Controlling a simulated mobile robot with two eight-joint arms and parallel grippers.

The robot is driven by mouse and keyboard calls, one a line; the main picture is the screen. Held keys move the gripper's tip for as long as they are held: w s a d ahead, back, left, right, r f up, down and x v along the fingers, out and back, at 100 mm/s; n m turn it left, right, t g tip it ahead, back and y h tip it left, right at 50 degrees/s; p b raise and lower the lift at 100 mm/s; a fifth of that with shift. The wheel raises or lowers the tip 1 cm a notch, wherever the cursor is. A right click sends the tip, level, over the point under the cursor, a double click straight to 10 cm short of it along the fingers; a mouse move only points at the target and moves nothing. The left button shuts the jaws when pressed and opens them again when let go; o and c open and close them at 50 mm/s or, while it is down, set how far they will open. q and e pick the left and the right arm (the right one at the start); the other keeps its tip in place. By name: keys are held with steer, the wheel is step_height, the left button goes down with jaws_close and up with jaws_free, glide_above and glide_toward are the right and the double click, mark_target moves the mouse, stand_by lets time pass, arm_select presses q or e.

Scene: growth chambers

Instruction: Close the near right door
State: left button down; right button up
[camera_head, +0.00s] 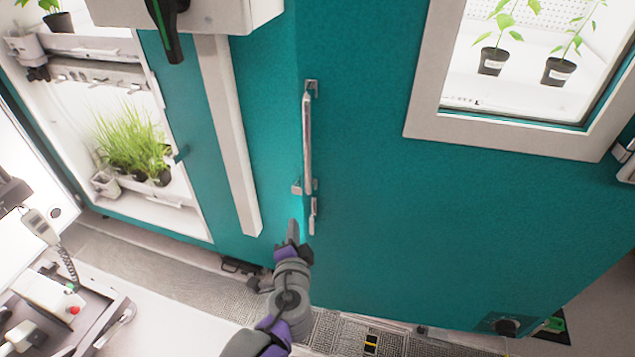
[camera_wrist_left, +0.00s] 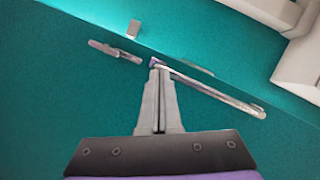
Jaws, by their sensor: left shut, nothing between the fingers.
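The teal door (camera_head: 400,230) with a pale-framed window fills the right half of the head view. Its long metal handle (camera_head: 307,140) runs along its left edge, with a small latch lever (camera_head: 312,215) below. The handle (camera_wrist_left: 215,88) and the lever (camera_wrist_left: 115,52) also show in the wrist view. My left gripper (camera_head: 293,228) is shut and empty, just below the handle's lower end. In the wrist view its fingertips (camera_wrist_left: 157,68) are close to that end; contact cannot be told. Whether the door is fully flush is unclear. My right gripper is out of view.
A pale vertical post (camera_head: 230,140) stands left of the door. An open lit chamber with grass pots (camera_head: 130,145) is further left. A cart with a corded handset (camera_head: 40,228) stands at lower left. Grating floor (camera_head: 350,335) lies below the door.

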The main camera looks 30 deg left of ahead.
arm_select(q)
steer(key=w+d+m+t+h+b, duration=0.1)
steer(key=w+d+m+t+h, duration=0.15)
steer(key=m, duration=0.35)
steer(key=m+t, duration=0.2)
glide_toward(330, 178)
steer(key=x, duration=0.7)
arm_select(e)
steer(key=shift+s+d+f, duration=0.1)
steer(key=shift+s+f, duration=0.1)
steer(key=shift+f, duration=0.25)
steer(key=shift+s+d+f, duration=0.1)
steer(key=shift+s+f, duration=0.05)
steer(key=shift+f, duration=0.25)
arm_select(q)
steer(key=shift+s, duration=0.1)
